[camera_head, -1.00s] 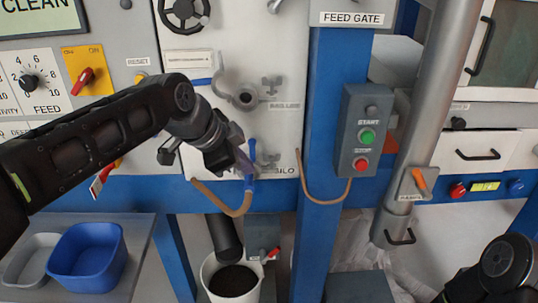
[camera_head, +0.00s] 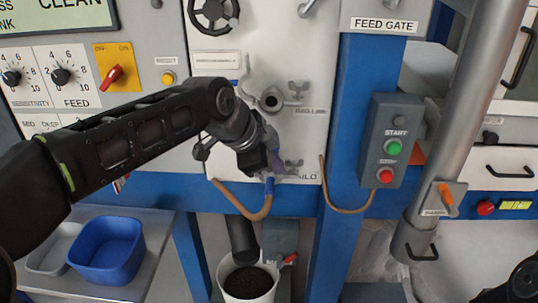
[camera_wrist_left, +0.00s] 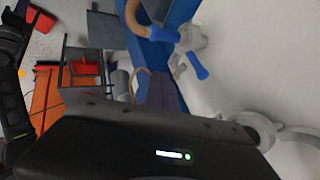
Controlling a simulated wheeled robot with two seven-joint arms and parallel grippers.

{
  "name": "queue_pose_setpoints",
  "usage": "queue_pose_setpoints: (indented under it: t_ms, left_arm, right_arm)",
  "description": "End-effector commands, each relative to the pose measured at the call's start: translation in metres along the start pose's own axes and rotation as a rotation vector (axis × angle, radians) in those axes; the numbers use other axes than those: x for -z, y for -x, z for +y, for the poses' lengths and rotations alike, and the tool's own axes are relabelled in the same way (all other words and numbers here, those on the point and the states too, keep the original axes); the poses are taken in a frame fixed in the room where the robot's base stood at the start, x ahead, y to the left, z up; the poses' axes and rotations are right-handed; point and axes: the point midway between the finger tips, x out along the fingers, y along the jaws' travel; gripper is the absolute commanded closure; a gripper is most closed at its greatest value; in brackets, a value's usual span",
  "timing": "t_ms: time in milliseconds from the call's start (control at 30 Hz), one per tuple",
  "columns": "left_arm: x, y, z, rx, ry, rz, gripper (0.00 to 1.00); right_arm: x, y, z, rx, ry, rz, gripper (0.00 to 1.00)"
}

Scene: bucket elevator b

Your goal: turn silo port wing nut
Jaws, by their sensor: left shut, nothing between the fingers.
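The silo port's wing nut (camera_head: 293,167) is a small grey nut low on the white panel, just above the SILO label (camera_head: 306,177). My left gripper (camera_head: 271,162) is shut and empty, just left of the wing nut. It hides most of the silo port. Whether the fingers touch the nut, I cannot tell. In the left wrist view a grey fitting (camera_wrist_left: 192,38) with blue parts shows beside the white panel; the fingertips are not clear there. My right gripper is out of view.
A second open port (camera_head: 271,101) with its own wing nut (camera_head: 298,90) is above. A blue post (camera_head: 358,120) carries a start/stop box (camera_head: 391,145) at right. A bucket (camera_head: 248,283) stands below; a blue bin (camera_head: 105,250) sits at left.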

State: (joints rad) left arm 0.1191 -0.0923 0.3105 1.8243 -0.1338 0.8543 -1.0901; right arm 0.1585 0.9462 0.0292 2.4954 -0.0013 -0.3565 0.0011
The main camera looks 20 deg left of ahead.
Motion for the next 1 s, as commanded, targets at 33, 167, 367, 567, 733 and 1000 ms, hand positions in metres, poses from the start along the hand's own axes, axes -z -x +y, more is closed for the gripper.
queue_pose_setpoints:
  t_ms: [33,167,367,567,733,1000]
  left_arm:
    - [0.0,-0.011,0.0,-0.005,0.001,-0.001,1.0]
    - [-0.001,-0.038,0.0,-0.006,0.002,-0.002,1.0]
    - [0.001,-0.059,-0.021,-0.001,0.001,0.0,1.0]
    - [0.0,-0.067,-0.034,0.0,0.002,0.0,1.0]
    - [0.0,-0.069,-0.036,0.001,0.001,0.0,1.0]
    - [-0.004,-0.071,-0.038,0.003,0.0,0.001,1.0]
  right_arm:
    - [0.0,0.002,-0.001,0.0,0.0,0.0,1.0]
    - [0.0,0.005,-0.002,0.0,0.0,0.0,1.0]
    - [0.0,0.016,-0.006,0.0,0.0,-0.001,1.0]
    - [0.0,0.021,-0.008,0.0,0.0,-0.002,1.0]
    - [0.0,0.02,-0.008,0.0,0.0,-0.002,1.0]
    - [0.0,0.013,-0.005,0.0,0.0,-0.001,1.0]
